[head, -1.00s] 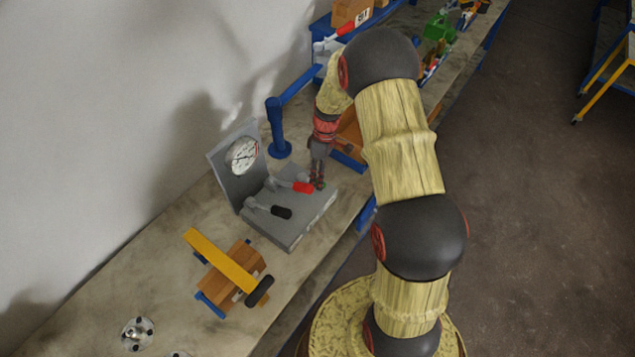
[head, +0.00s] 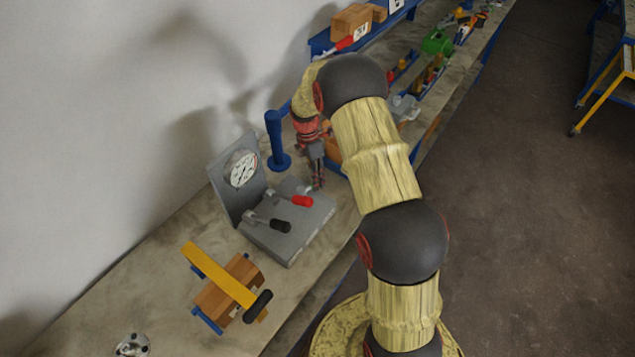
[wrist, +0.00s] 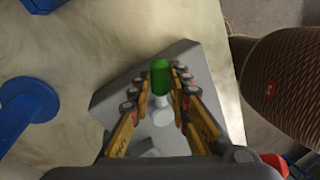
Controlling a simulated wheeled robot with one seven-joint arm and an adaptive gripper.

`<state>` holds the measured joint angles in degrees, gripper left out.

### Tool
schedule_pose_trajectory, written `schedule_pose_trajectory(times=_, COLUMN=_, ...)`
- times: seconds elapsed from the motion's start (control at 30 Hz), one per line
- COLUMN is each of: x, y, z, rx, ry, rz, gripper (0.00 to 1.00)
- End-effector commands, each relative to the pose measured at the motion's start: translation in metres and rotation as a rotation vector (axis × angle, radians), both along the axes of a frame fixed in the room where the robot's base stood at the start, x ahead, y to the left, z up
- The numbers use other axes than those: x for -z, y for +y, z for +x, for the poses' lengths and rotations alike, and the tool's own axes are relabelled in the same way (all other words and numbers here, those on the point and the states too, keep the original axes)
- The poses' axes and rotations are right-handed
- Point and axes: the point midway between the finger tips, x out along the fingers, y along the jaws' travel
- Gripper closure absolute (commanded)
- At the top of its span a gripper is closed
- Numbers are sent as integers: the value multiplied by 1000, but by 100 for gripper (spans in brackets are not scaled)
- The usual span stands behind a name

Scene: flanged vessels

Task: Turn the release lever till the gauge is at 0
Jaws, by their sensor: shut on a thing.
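The grey gauge unit stands on the bench with a base plate (head: 285,240) and an upright back panel. The round white gauge (head: 241,169) is on that panel; its needle is too small to read surely. A lever with a red grip (head: 302,201) and one with a black grip (head: 280,226) stick out from the base. My gripper (head: 318,183) is at the base's far end, beyond the red grip. In the wrist view, my gripper (wrist: 161,88) is shut on the green grip (wrist: 160,72) of a third lever. My fingers mostly hide this lever in the head view.
A blue post (head: 277,145) stands close behind my gripper; its round foot also shows in the wrist view (wrist: 28,110). A wooden block with a yellow bar (head: 220,275) lies at the near side. Boxes and parts (head: 352,22) fill the bench's far end.

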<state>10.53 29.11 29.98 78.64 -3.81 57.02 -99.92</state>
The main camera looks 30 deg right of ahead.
Motion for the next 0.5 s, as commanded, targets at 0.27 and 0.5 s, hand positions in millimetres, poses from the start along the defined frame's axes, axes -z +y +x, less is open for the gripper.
schedule_pose_trajectory(times=0.27, x=-1, y=1, z=9, rx=-135, ry=-4, rz=-1, gripper=100)
schedule_pose_trajectory(times=0.5, x=-1, y=2, z=12, rx=-180, ry=-4, rz=-1, gripper=100)
